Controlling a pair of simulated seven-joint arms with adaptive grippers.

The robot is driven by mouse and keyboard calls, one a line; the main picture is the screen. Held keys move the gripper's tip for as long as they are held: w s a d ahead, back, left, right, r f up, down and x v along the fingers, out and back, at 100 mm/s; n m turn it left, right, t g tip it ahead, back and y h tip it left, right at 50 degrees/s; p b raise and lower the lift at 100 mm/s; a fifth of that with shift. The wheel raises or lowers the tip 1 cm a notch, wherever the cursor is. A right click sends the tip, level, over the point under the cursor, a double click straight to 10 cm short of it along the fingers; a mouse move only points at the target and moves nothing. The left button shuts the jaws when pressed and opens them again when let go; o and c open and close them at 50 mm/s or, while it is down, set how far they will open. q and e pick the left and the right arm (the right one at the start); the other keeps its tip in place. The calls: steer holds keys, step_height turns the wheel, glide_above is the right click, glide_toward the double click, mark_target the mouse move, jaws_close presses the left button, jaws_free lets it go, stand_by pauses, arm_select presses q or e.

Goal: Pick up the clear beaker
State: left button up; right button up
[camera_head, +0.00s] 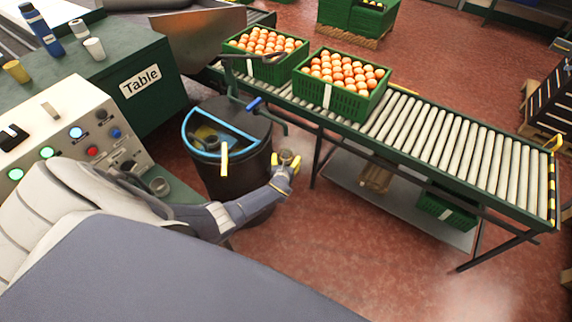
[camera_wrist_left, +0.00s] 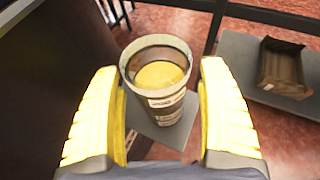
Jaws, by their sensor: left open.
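My left gripper (camera_head: 287,161) is out over the floor, between the black barrel and the conveyor. In the left wrist view its two yellow fingers (camera_wrist_left: 162,115) are open, one on each side of a beaker (camera_wrist_left: 160,97). The beaker is a round, pale-walled vessel with yellow inside and printed marks on its side. Its rim faces the wrist camera. I cannot tell whether the fingers touch it. A small grey square surface (camera_wrist_left: 180,130) shows below it. In the head view the beaker is small and partly hidden by the fingers. My right gripper is not in view.
A black barrel (camera_head: 222,175) with a blue-rimmed top stands left of the gripper. Cups and a blue bottle (camera_head: 40,28) stand on the green table.

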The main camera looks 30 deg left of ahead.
arm_select(q)
steer(key=shift+c, duration=0.4)
steer(key=c, duration=1.3)
steer(key=shift+c, duration=1.2)
steer(key=shift+r, duration=0.15)
